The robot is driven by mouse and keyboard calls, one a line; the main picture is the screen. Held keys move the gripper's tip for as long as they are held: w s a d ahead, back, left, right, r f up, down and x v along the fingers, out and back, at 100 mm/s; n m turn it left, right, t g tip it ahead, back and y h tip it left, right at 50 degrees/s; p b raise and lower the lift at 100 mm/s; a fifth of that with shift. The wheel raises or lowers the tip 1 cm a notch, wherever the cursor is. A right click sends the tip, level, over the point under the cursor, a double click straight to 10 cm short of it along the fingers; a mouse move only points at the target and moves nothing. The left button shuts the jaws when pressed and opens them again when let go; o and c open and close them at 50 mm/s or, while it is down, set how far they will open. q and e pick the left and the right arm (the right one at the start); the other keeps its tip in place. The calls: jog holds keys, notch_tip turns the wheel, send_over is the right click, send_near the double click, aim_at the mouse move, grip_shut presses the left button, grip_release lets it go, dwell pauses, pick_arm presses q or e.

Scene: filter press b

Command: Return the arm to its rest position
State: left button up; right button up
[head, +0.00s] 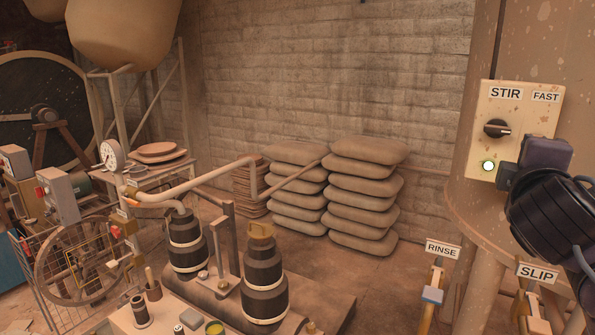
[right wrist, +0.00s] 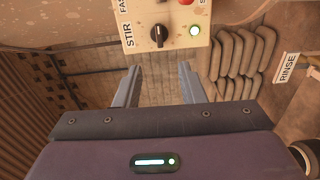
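My right gripper (right wrist: 158,85) is open and empty in the right wrist view, its two fingers apart with nothing between them. The cream STIR panel (right wrist: 175,12) is just beyond the fingertips, with a black knob (right wrist: 159,35) and a lit green lamp (right wrist: 194,31). In the head view my right arm comes in from the right, and its gripper overlaps the panel's (head: 482,98) lower right corner. The black knob (head: 496,129) shows clear of the gripper there. My left gripper is not in view.
Below my right arm stand levers labelled RINSE (head: 442,249) and SLIP (head: 538,272). The large tank (head: 465,190) is behind the panel. Stacked sacks (head: 365,190) stand against the brick wall. Banded dark cylinders (head: 264,288) and pipes fill the centre left. Floor between sacks and levers is clear.

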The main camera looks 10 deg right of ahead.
jog(key=w+a+f+m+g+y, duration=0.15)
jog(key=a+f+y, duration=0.3)
jog(key=f, duration=0.95)
jog(key=a+f+m+g+y, duration=0.1)
jog(key=a+f+g+y, duration=0.35)
jog(key=f, duration=0.95)
jog(key=s+a+f+m+g+y, duration=0.1)
jog(key=s+a+f+m+g, duration=0.15)
jog(key=s+a+f, duration=0.65)
jog(key=s+a+f+m+g+y, duration=0.25)
jog(key=s+a+f, duration=0.3)
jog(key=f, duration=0.55)
jog(key=s+d+x, duration=0.1)
jog(key=x, duration=1)
jog(key=s+f, duration=0.4)
jog(key=f, duration=1.4)
jog(key=s+d+f+g, duration=0.1)
jog(key=s+d+f, duration=0.1)
jog(key=s+f, duration=0.7)
jog(key=s+d+f, duration=0.2)
jog(key=s+f, duration=0.7)
jog(key=s, duration=0.2)
jog(key=shift+d+g+h, duration=0.25)
jog(key=shift+g+h, duration=0.15)
jog(key=shift+h, duration=0.05)
